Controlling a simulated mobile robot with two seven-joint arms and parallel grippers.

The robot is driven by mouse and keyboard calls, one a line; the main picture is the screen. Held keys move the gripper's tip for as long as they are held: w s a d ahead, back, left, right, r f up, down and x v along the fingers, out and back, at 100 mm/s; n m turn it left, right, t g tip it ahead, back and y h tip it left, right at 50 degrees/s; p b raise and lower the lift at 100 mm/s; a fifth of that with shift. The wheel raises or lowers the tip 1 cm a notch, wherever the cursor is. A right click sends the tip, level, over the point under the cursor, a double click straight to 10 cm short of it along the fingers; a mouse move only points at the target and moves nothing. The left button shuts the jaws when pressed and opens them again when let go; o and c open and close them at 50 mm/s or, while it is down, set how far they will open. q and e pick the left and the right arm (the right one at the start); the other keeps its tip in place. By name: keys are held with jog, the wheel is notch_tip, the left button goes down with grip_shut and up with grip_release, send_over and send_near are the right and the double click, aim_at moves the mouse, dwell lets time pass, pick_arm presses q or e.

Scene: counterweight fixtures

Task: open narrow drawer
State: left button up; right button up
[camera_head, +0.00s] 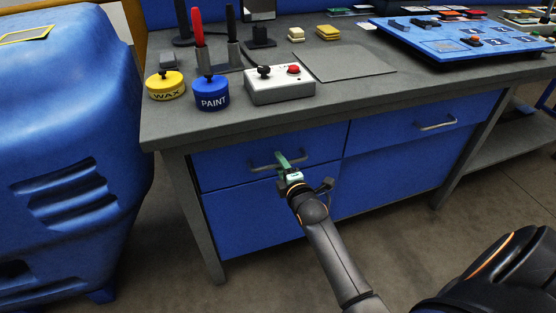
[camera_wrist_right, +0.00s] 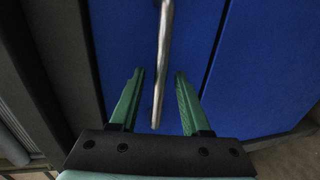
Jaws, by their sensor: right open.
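The narrow drawer (camera_head: 225,165) appears to be the blue upper front at the left of the bench, flush with the frame and shut. Its metal bar handle (camera_head: 262,167) also shows in the right wrist view (camera_wrist_right: 163,60). My right gripper (camera_head: 286,163) is at the right part of this handle, with green fingers. In the right wrist view the open fingers (camera_wrist_right: 158,88) stand on either side of the bar's end, with gaps on both sides, so it is not gripped. My left gripper is not in view.
Another drawer with a handle (camera_head: 437,124) is to the right. A blue panel (camera_head: 250,220) lies below. On the bench top (camera_head: 225,118) stand a wax tin (camera_head: 166,88), a paint tin (camera_head: 211,95) and a switch box (camera_head: 280,86). A blue machine (camera_head: 70,150) stands left.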

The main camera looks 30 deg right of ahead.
jog(key=shift+w, duration=0.3)
grip_shut()
dwell(0.3)
dwell(1.1)
